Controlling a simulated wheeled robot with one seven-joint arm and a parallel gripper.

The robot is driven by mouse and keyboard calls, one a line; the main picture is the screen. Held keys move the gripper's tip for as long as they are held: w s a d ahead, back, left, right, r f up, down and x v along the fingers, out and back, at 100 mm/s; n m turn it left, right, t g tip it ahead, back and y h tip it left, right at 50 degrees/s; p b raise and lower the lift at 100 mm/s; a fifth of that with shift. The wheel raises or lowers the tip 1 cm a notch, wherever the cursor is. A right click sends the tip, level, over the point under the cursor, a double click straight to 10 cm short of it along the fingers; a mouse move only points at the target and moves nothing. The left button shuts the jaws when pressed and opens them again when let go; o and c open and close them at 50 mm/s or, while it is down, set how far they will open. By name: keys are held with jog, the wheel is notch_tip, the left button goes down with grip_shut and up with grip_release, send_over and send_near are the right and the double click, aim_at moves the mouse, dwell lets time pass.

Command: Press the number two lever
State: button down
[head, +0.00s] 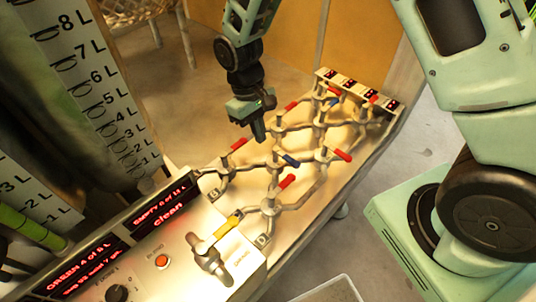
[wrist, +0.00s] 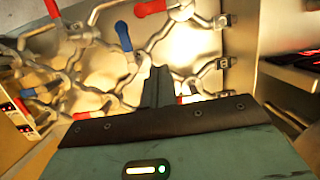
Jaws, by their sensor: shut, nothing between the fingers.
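A network of metal pipes (head: 318,128) on a bright panel carries several red and blue lever handles. One red handle (head: 239,144) is at the left, another red handle (head: 287,181) is nearer the front, and a blue handle (head: 291,160) lies between pipes. I cannot read a number two on any lever. My gripper (head: 259,136) points down over the left side of the pipes, just right of the left red handle, shut and empty. In the wrist view its closed fingers (wrist: 158,82) appear in front of the pipes, below a blue handle (wrist: 123,36); contact cannot be judged.
A console at the front left has red-text displays (head: 158,211), an orange button (head: 162,262), a black knob (head: 117,293) and a yellow-handled valve (head: 228,224). Small red displays (head: 371,91) line the far end. A litre scale (head: 98,90) stands left. A pale bin (head: 330,290) is at the bottom.

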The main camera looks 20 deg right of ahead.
aim_at(281, 187)
jog(key=shift+f, duration=0.1)
jog(key=s+f+p, duration=0.1)
jog(key=f, duration=0.2)
jog(key=s+d+f+p, duration=0.1)
jog(key=s+f+p, duration=0.1)
jog(key=f, duration=0.1)
jog(key=s+d+f+p, duration=0.1)
jog(key=s+f, duration=0.1)
jog(key=f, duration=0.1)
jog(key=shift+s+d+f+p, duration=0.1)
jog(key=shift+s+p, duration=0.05)
jog(key=shift+p, duration=0.15)
jog(key=shift+s+d+f, duration=0.15)
jog(key=shift+s, duration=0.25)
